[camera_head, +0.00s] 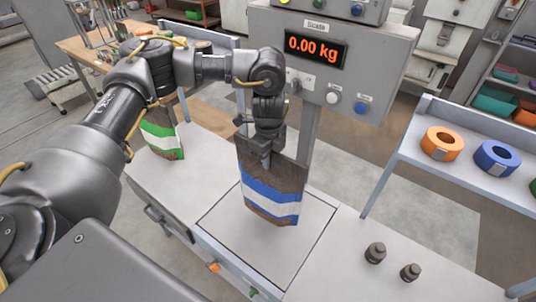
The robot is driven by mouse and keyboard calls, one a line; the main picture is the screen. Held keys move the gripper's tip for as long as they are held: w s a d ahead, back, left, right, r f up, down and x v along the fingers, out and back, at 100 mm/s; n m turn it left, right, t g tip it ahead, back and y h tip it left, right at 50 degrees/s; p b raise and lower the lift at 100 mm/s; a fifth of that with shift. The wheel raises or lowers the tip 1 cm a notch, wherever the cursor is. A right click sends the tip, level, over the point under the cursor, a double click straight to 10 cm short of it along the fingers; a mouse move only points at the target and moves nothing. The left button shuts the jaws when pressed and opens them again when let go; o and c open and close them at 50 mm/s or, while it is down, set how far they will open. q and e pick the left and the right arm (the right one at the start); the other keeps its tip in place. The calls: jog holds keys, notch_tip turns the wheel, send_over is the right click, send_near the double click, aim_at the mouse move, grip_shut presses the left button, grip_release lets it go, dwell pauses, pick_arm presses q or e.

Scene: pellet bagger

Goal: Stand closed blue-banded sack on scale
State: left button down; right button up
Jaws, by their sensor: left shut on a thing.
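The blue-banded sack (272,189) is brown with blue and white bands and hangs upright over the scale plate (308,240). My left gripper (266,158) is shut on its top edge from above. Whether the sack's base touches the plate is hard to tell. The scale's display (315,46) on the grey panel reads 0.00 kg. My right gripper is not in view.
A green-banded sack (161,137) stands to the left, partly behind my left arm. Two small dark weights (376,252) stand right of the plate. A side shelf (460,165) holds an orange roll (441,144) and a blue roll (496,158).

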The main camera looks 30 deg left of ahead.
aim_at(268, 182)
pick_arm(q)
notch_tip(268, 182, down, 3)
jog(key=b, duration=0.3)
jog(key=shift+r, duration=0.1)
jog(key=shift+f+b, duration=0.45)
jog(key=shift+f, duration=1.05)
jog(key=c, duration=1.4)
grip_release()
jog(key=shift+r, duration=0.1)
jog(key=shift+c, duration=0.2)
